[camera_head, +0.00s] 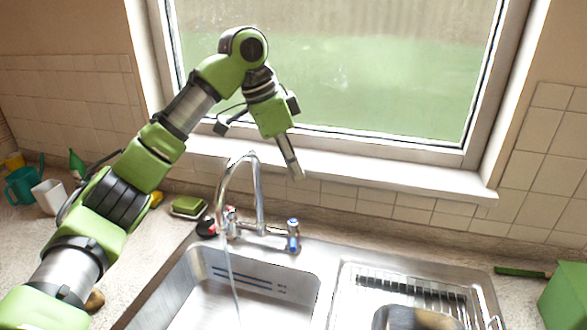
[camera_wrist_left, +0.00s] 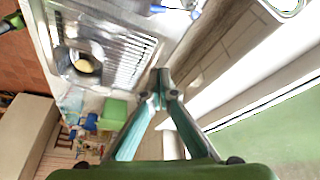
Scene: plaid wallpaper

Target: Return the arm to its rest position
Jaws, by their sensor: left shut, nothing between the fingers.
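My left arm (camera_head: 155,150) is green with grey and black joints. It reaches up from the lower left and bends down in front of the window. My left gripper (camera_head: 296,172) hangs above the back of the sink, near the window sill, to the right of the faucet. Its fingers also show in the left wrist view (camera_wrist_left: 160,88), with their tips together and nothing held. My right gripper is not in either view.
A chrome faucet (camera_head: 258,195) runs water into the sink basin (camera_head: 200,290). The drainboard (camera_head: 400,285) is at right, with a pan (camera_head: 415,318) on it. A sponge (camera_head: 188,206), a white cup (camera_head: 48,194) and a teal mug (camera_head: 22,186) stand left. A green box (camera_head: 565,297) stands right.

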